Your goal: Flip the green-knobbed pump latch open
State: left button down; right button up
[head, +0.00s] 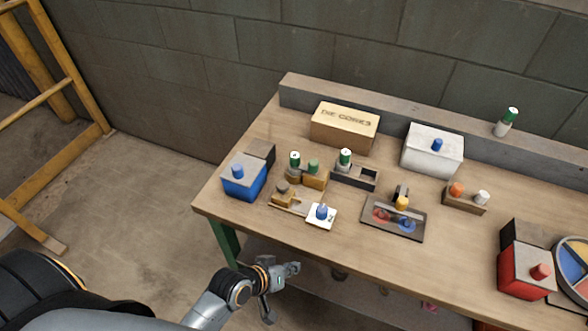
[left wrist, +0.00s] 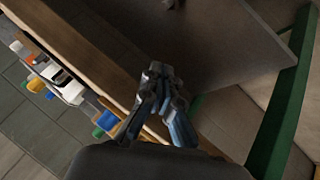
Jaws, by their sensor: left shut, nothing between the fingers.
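A dull green knob (head: 313,166) stands on a tan block (head: 315,181) in the left-middle group on the workbench. Green-topped cylinders stand beside it on the left (head: 294,160) and right (head: 344,157). Which piece is the pump latch, and its latch position, I cannot tell at this size. My left gripper (head: 286,270) is low in front of the bench's near edge, apart from all the pieces. In the left wrist view its fingers (left wrist: 157,82) are together and empty, with the bench edge beside them. My right gripper is not in view.
The wooden workbench (head: 290,245) has a front edge between my left gripper and the pieces. A blue box (head: 243,184), a white card with a blue knob (head: 321,215) and a dark tray (head: 380,229) stand near that edge. A green leg (head: 224,242) supports the left corner.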

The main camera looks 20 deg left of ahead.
pick_arm(q)
notch_tip(320, 180, up, 11)
jog(key=w+d+n+t+h, duration=0.2)
jog(key=w+t, duration=0.1)
jog(key=w+a+r+n+t, duration=0.1)
jog(key=n, duration=0.1)
jog(key=w+n+t, duration=0.1)
jog(key=w+n, duration=0.1)
jog(key=w+a+r+n+t, duration=0.1)
jog(key=w+n+t, duration=0.1)
jog(key=shift+w+a+r+y+b, duration=0.2)
jog(key=shift+a+r+y+b, duration=0.1)
jog(key=shift+a+r, duration=0.05)
jog(key=w+a+n+t+y, duration=0.1)
jog(key=a+n, duration=0.1)
jog(key=a+n+t+y, duration=0.1)
jog(key=a+n, duration=0.1)
jog(key=w+a+n+t+y, duration=0.1)
jog(key=a+n+y, duration=0.1)
jog(key=n, duration=0.1)
jog(key=shift+w, duration=0.3)
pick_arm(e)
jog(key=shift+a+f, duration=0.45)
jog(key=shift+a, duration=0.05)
pick_arm(q)
jog(key=shift+w+r, duration=0.1)
